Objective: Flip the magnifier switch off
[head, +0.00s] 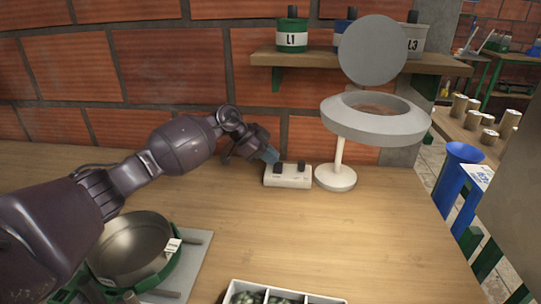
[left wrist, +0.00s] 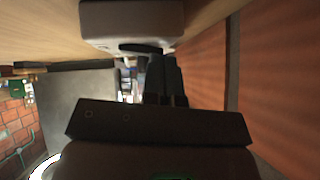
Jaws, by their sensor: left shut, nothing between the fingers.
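The magnifier (head: 337,178) stands on the wooden table near the brick wall, with a round ring head and a raised grey disc lid. Left of its base is a small white switch box (head: 290,182) with two dark switches, a left one (head: 278,168) and a right one (head: 301,165). My left gripper (head: 270,155) is shut and empty, with its bluish tips just above and beside the box's left end. In the left wrist view the fingers (left wrist: 163,80) point at the box (left wrist: 130,15) beside a dark switch (left wrist: 141,48). I cannot tell whether they touch. My right gripper is not in view.
A shelf (head: 345,59) with canisters hangs on the brick wall. A metal pan (head: 130,247) lies on a grey board at the left front, and a white divided tray (head: 285,289) at the front edge. The table's middle (head: 300,235) is clear. A blue funnel-topped bin (head: 455,170) stands at right.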

